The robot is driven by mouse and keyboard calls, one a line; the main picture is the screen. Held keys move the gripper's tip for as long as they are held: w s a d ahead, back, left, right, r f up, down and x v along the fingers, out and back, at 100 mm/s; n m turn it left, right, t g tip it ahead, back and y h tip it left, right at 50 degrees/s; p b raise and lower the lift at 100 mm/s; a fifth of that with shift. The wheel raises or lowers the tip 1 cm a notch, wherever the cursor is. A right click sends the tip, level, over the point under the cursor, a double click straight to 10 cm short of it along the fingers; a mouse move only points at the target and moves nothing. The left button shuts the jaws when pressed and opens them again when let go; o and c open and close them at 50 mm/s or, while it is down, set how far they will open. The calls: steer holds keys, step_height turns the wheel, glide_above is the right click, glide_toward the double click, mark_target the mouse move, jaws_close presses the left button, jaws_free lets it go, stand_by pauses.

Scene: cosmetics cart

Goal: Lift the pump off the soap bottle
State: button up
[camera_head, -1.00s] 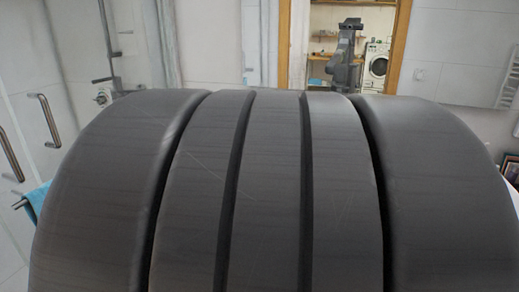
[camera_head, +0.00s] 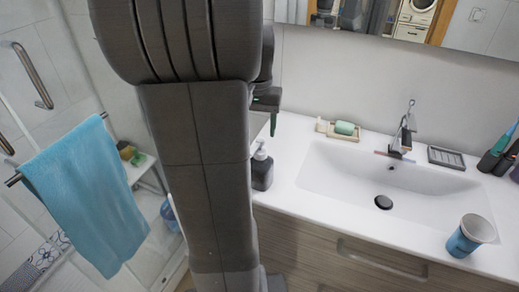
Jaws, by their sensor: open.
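The soap bottle (camera_head: 262,176) is dark grey and stands upright at the left end of the white washbasin counter, partly hidden by my arm. Its pale pump (camera_head: 260,151) sits on top of the bottle. My gripper (camera_head: 273,124) shows only in part beside my arm, above and slightly right of the pump and apart from it. A finger with a green inner face points down. The gripper is open, with nothing visible in it; the other finger is not clearly seen.
On the white counter (camera_head: 290,178) are a soap dish (camera_head: 328,129) with green soap, a faucet (camera_head: 404,130), a dark ridged tray (camera_head: 446,157) and a blue cup (camera_head: 466,240). The basin takes up the middle. A blue towel (camera_head: 85,195) hangs on a rail at left.

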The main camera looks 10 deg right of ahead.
mark_target(261, 139)
steer(key=shift+d+f+p, duration=0.2)
steer(key=shift+f, duration=1.45)
steer(key=shift+d+f+p, duration=0.2)
steer(key=shift+f, duration=1.45)
steer(key=c, duration=1.1)
